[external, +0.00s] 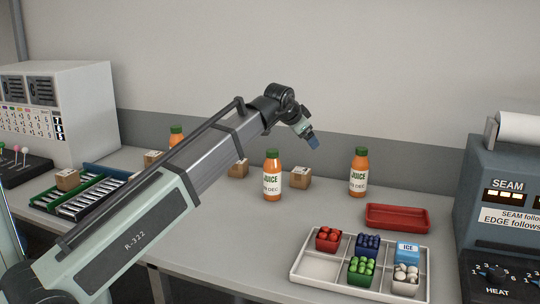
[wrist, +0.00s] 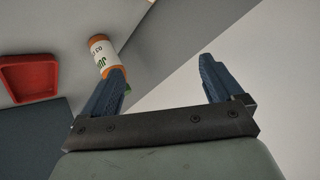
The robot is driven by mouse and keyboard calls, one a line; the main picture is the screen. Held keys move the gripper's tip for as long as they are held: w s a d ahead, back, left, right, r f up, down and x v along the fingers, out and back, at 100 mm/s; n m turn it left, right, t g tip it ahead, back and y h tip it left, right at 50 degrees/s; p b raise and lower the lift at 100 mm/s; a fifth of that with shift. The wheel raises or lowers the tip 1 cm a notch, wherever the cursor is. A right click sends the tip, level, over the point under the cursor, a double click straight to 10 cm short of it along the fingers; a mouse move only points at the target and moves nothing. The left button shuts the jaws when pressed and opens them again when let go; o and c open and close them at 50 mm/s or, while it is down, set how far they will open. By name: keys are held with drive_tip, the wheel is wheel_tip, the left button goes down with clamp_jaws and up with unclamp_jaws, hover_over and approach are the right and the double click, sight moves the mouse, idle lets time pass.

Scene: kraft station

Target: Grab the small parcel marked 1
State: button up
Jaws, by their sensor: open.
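Several small brown cardboard parcels show in the external view. One parcel (external: 67,179) sits on the roller rack at the left. Another parcel (external: 153,158) stands at the back left, one (external: 238,169) is beside my arm, and one (external: 300,177) stands just right of the middle juice bottle. The marks on them are too small to read, so I cannot tell which is marked 1. My gripper (external: 313,141) is raised above the table, over the gap between two juice bottles. In the wrist view my gripper (wrist: 163,88) has its two blue fingers apart with nothing between them.
Juice bottles (external: 272,175) (external: 359,172) stand upright near the parcels, with another (external: 176,135) behind my arm. A red tray (external: 397,218) lies at the right. A divided tray (external: 309,279) holds coloured items. The roller rack (external: 47,202) is left. A heat-marked machine (external: 510,190) stands far right.

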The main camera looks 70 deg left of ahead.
drive_tip(key=s+a+f+n+g, duration=0.15)
drive_tip(key=s+a+n, duration=0.25)
drive_tip(key=s+a, duration=0.5)
drive_tip(key=n+g+h, duration=0.2)
drive_tip(key=n+g, duration=0.2)
drive_tip(key=n, duration=0.1)
hover_over(239, 164)
drive_tip(key=s, duration=0.2)
wheel_tip(239, 164, down, 5)
drive_tip(key=shift+t, duration=0.25)
drive_tip(key=x, duration=1.3)
drive_tip(key=shift+a+f, duration=0.15)
drive_tip(key=shift+a, duration=0.05)
drive_tip(key=shift+c, duration=0.2)
drive_tip(key=c, duration=1)
